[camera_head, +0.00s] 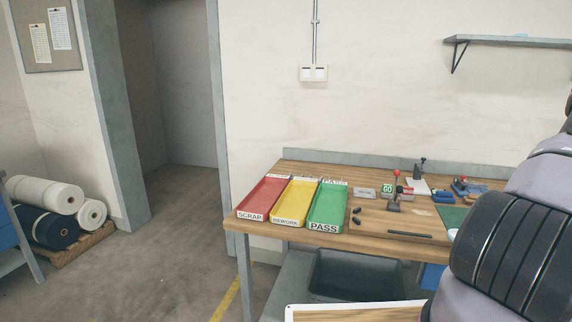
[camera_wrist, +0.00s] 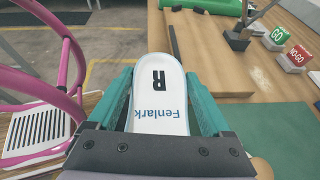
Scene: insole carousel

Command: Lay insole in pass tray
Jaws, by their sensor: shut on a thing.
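The green PASS tray (camera_head: 328,207) stands on the wooden bench in the head view, right of the yellow REWORK tray (camera_head: 295,203) and the red SCRAP tray (camera_head: 262,199). The PASS tray looks empty. In the head view my arm fills the right edge, and my gripper is out of sight.
The bench (camera_head: 400,222) also holds a red-knobbed fixture (camera_head: 395,192), a green GO block (camera_wrist: 282,34) and a red NO-GO block (camera_wrist: 298,55). A pink frame (camera_wrist: 75,75) stands at left in the wrist view. A dark bin (camera_head: 355,275) sits under the bench.

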